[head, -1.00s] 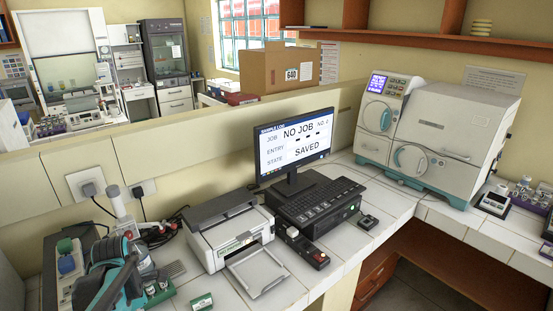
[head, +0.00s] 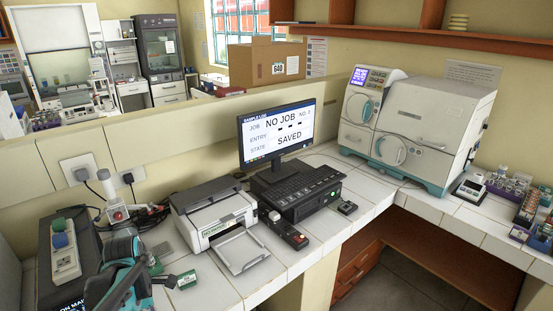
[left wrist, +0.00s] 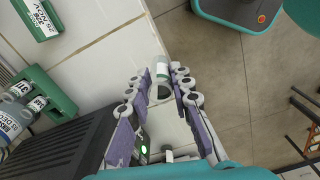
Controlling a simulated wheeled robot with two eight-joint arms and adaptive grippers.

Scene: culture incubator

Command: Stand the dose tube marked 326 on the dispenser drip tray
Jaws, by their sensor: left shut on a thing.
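A small tube (left wrist: 162,72) with a white and green label is between the fingertips of my left gripper (left wrist: 160,84) in the left wrist view. The gripper is shut on it, and an open round end faces the camera. I cannot read its number. In the head view my teal left arm is at the bottom left, over the counter; the tube cannot be made out there. A green rack (left wrist: 54,101) with several numbered tubes stands at the left in the wrist view. I cannot pick out a drip tray. My right gripper is not in view.
A black box (left wrist: 62,138) lies beside the gripper. In the head view a printer (head: 212,212), monitor (head: 277,137) and keyboard (head: 300,187) fill the middle counter. A green labelled block (head: 187,280) lies near the front edge. A white analyser (head: 430,125) stands at the right.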

